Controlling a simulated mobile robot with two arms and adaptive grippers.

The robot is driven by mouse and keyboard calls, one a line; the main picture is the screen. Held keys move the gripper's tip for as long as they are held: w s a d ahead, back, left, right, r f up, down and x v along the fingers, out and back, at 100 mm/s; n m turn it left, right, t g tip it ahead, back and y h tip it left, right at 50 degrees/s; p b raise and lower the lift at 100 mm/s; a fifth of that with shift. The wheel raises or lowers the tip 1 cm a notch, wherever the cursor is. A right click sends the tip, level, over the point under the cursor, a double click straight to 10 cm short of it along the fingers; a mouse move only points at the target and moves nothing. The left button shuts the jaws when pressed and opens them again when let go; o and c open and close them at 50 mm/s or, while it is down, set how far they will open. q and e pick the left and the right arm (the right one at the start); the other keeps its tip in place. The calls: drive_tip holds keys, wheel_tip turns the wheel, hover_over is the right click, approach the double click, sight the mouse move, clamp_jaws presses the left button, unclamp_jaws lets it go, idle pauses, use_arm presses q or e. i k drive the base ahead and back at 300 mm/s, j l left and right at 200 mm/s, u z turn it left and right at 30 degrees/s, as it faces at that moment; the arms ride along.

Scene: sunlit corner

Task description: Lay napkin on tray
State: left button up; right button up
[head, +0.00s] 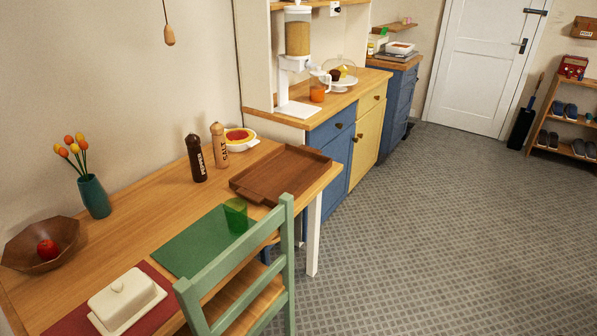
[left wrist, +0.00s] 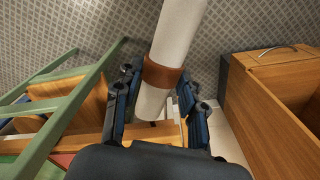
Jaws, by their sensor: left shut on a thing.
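The brown wooden tray (head: 282,173) lies on the wooden table, near its right end, in the head view. It looks empty. The napkin (left wrist: 179,35) shows in the left wrist view as a pale roll with a brown ring (left wrist: 163,75) around it. My left gripper (left wrist: 158,88) is shut on the rolled napkin, with a finger on each side of it near the ring. The napkin's upper end runs out of the picture. My right gripper is in no view.
A green chair (head: 245,262) stands at the table's front. A green cup (head: 236,214) stands on a green placemat (head: 190,250) beside the tray. Pepper (head: 196,160) and salt (head: 219,147) mills and a bowl (head: 240,139) stand behind it. The floor to the right is clear.

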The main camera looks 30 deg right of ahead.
sight(292, 168)
drive_tip(key=i+l+z, duration=0.1)
drive_tip(key=l, duration=0.35)
drive_tip(key=i+l+z, duration=0.1)
drive_tip(key=l, duration=0.3)
drive_tip(key=i+l+z, duration=0.1)
drive_tip(key=i+l, duration=0.15)
drive_tip(key=l, duration=0.15)
drive_tip(key=i+l+z, duration=0.1)
drive_tip(key=l, duration=0.3)
drive_tip(key=i+l+z, duration=0.1)
drive_tip(key=i+l, duration=0.2)
